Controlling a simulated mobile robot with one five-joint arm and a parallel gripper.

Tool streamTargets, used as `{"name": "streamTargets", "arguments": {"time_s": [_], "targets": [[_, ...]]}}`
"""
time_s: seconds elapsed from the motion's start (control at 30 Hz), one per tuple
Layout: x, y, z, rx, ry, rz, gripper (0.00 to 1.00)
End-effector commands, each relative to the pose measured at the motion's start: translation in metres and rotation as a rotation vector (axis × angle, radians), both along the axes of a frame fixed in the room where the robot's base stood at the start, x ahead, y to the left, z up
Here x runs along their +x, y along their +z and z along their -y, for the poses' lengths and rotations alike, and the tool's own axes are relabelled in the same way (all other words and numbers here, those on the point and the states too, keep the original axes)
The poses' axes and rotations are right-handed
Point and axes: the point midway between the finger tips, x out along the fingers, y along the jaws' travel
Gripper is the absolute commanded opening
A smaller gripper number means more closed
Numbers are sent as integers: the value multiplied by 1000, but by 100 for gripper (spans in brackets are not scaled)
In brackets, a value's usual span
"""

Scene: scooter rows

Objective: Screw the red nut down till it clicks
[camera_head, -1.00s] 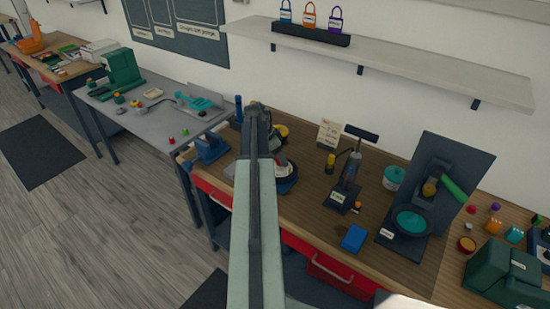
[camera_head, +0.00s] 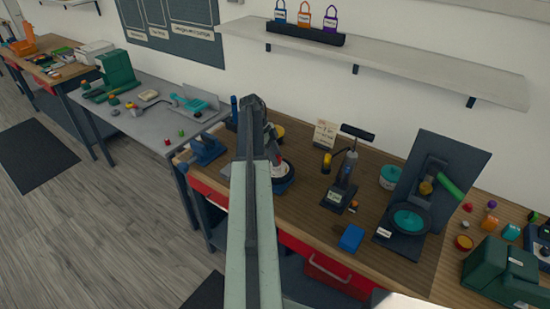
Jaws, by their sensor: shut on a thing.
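My arm rises through the middle of the view and bends down over the wooden bench. My gripper (camera_head: 274,154), partly hidden behind my own arm, is at the bench's left part, over a round blue-based fixture (camera_head: 284,186) with a pale top. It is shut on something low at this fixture. The red nut cannot be made out clearly there, since the arm and gripper cover it. The fingertips are too small and covered to show detail.
Right of the fixture stand a dark tool stand (camera_head: 342,190), a blue block (camera_head: 351,238) and a dark angled panel (camera_head: 452,165) with a teal disc. A blue device (camera_head: 207,150) is to the left. A shelf (camera_head: 400,62) hangs above.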

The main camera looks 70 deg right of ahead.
Motion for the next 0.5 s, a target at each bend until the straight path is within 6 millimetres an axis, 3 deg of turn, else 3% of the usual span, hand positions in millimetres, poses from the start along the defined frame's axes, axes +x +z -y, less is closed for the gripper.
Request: {"name": "streamTargets", "arguments": {"time_s": [0.3, 0.5], "targets": [[-1, 0, 1, 8, -725, 0, 0], [-1, 0, -2, 8, -1095, 0, 0]]}}
